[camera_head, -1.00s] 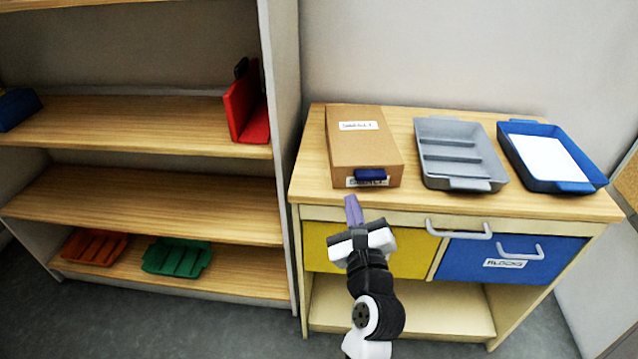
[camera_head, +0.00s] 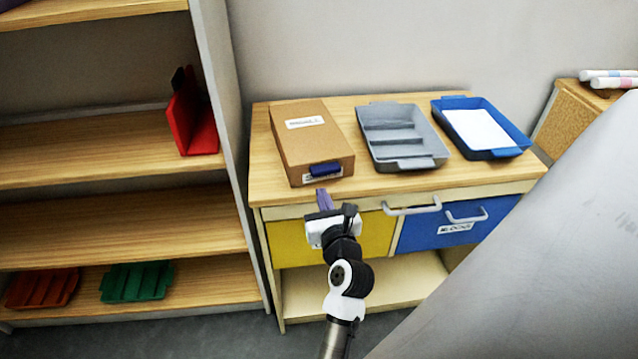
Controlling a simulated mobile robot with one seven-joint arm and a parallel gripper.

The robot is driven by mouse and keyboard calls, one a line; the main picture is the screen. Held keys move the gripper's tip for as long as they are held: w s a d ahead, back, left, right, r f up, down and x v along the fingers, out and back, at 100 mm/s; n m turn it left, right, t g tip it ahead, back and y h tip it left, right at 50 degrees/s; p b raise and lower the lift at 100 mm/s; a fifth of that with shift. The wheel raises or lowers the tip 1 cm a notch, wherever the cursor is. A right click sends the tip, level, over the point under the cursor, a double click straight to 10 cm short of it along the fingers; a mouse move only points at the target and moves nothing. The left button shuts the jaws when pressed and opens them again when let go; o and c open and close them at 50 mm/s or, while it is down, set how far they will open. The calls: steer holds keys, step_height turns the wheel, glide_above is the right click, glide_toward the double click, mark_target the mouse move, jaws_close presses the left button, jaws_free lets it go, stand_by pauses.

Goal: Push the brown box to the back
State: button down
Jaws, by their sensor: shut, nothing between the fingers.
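The brown box (camera_head: 312,142) lies on the left part of the wooden cabinet top (camera_head: 385,185). It has a white label on its top and a dark blue handle on its front face, close to the front edge of the top. My gripper (camera_head: 324,198) is shut and empty. Its purple fingers point up toward the box's front, just below the handle in the picture. I cannot tell whether the fingertips touch the box; they look slightly apart from it.
A grey divided tray (camera_head: 402,137) and a blue tray (camera_head: 498,153) with white paper stand right of the box. Below are a yellow drawer (camera_head: 290,245) and a blue drawer (camera_head: 470,222) with protruding handles. A shelf unit (camera_head: 225,90) stands close on the left. Wall lies behind.

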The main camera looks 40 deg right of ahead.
mark_target(316, 179)
steer(key=shift+x, duration=1.9)
steer(key=shift+w+d+r+p, duration=0.1)
steer(key=shift+w+r+p, duration=0.1)
steer(key=shift+p, duration=0.35)
steer(key=shift+p+x, duration=0.7)
steer(key=shift+x, duration=0.2)
steer(key=shift+w+d+f, duration=0.15)
steer(key=shift+w, duration=0.2)
steer(key=shift+s, duration=0.1)
